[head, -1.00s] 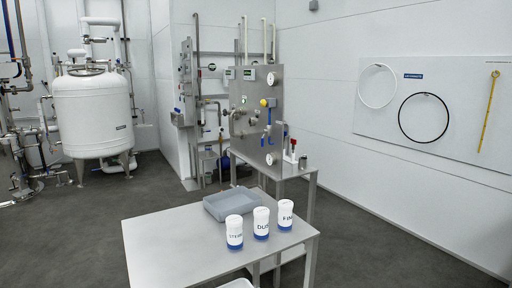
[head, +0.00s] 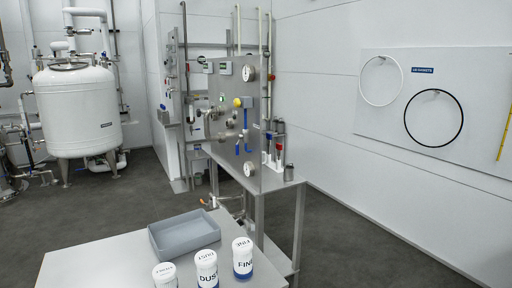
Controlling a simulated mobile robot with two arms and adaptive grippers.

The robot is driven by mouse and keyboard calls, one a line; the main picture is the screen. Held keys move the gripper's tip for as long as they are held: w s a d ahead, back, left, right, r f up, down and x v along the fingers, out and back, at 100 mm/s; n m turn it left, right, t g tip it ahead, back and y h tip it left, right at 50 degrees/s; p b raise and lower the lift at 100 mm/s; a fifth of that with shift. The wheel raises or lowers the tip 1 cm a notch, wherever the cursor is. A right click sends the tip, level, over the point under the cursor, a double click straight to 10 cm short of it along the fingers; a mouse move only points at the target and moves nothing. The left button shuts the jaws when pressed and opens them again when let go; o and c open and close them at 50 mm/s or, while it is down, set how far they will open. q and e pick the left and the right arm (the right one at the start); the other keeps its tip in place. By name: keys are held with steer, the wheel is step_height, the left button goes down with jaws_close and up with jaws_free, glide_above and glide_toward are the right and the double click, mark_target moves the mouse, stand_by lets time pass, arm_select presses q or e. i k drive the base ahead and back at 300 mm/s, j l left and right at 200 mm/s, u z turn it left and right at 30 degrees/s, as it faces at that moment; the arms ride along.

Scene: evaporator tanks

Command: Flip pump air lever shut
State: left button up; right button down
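A steel panel (head: 222,128) stands at the back of a steel table, with gauges, pipes and valves on it. A blue lever (head: 247,146) hangs on the panel's front below a yellow knob (head: 238,102). A small orange-tipped handle (head: 204,202) shows low, beside the table's near legs. Labels are too small to read, so I cannot tell which one is the pump air lever or how it is set. Neither of my grippers shows in the head view.
A near table (head: 90,262) holds a grey tray (head: 187,246) and white jars, one marked FINE (head: 243,259). The panel's steel table (head: 283,188) stands behind it. A white tank (head: 76,112) is at the left. Dark floor (head: 385,240) is open at the right.

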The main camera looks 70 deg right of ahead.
mark_target(239, 136)
steer(key=k+l, duration=0.1)
steer(key=l, duration=0.6)
steer(key=k+l, duration=0.1)
steer(key=l, duration=0.55)
steer(key=k+l, duration=0.1)
steer(key=l, duration=1.25)
steer(key=k, duration=0.05)
